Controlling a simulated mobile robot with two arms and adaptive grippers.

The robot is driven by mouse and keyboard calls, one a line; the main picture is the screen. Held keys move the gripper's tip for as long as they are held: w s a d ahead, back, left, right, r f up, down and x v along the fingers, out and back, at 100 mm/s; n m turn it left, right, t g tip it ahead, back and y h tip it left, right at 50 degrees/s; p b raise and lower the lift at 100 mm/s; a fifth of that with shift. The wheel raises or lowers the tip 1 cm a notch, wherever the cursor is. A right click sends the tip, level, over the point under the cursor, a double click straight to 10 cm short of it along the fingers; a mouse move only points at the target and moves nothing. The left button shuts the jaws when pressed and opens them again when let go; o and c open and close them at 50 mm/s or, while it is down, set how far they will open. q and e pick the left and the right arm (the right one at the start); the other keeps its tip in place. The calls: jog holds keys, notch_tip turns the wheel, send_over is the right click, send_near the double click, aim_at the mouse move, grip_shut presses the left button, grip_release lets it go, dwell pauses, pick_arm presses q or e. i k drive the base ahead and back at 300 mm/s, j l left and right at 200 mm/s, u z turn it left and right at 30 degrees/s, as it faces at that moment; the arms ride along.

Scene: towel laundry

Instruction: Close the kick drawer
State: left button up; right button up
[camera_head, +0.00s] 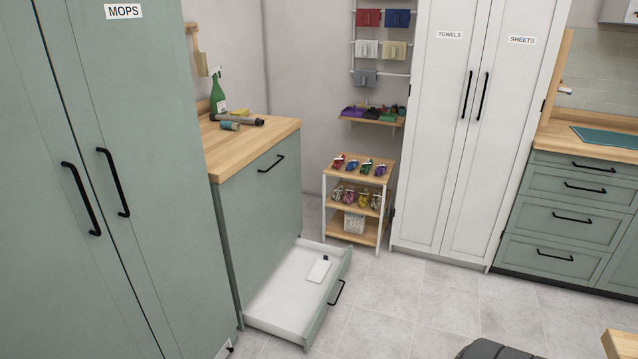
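The kick drawer (281,291) is pulled out at floor level from the base of the green cabinet (260,218) with the wooden top. Its white inside shows, and a small white object with a dark end (319,269) lies in it. Its green front (328,301) carries a black bar handle (336,292) and faces right. Neither of my grippers shows in the view. A dark rounded shape at the bottom edge is only partly seen, and I cannot tell what it is.
A tall green cupboard labelled MOPS (130,180) stands at the left. A small shelf cart (357,200) stands behind the drawer. White TOWELS and SHEETS cupboards (470,130) and a green drawer unit (565,215) are at the right. Tiled floor (410,300) before the drawer is clear.

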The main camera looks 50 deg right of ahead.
aim_at(290, 306)
jog(key=z, duration=1.65)
